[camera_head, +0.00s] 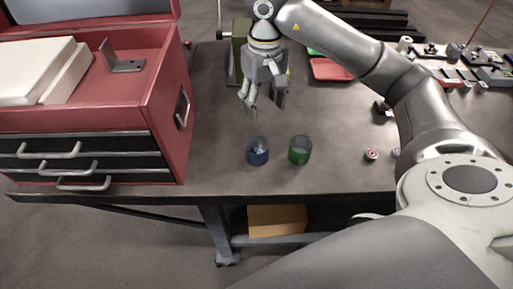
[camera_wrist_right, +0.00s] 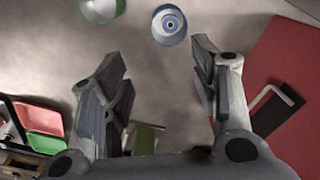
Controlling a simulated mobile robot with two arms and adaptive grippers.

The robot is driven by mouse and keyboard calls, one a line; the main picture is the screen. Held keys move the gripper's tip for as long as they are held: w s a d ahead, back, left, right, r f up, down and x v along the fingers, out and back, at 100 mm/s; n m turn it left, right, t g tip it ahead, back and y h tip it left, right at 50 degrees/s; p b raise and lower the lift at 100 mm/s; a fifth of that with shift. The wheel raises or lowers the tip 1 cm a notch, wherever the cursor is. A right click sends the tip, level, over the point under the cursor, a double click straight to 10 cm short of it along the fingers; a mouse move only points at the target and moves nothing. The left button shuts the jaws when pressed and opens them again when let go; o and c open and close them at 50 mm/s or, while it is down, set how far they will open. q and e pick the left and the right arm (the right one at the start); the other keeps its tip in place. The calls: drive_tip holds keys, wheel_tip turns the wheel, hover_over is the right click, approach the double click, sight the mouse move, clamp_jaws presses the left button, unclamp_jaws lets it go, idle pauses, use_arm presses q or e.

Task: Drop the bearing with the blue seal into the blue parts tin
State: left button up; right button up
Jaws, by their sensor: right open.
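The blue parts tin (camera_head: 258,154) stands upright on the grey workbench, left of a green tin (camera_head: 300,152). In the right wrist view the blue tin (camera_wrist_right: 157,32) is near the top. A round bearing with a blue ring (camera_wrist_right: 171,23) lies inside it, and a pale blue shape also shows inside it in the head view. My right gripper (camera_head: 264,108) is open and empty, above the bench and behind the blue tin. Its spread fingers (camera_wrist_right: 160,90) show in the wrist view with nothing between them. My left gripper is not in view.
A red tool chest (camera_head: 158,100) stands at the left. A red-faced bearing (camera_head: 371,155) lies right of the tins, with another small part (camera_head: 396,152) beside it. A red tray (camera_head: 330,70) is at the back. The bench around the tins is clear.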

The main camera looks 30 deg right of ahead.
drive_tip(key=shift+r, duration=2.4)
drive_tip(key=shift+d, duration=0.1)
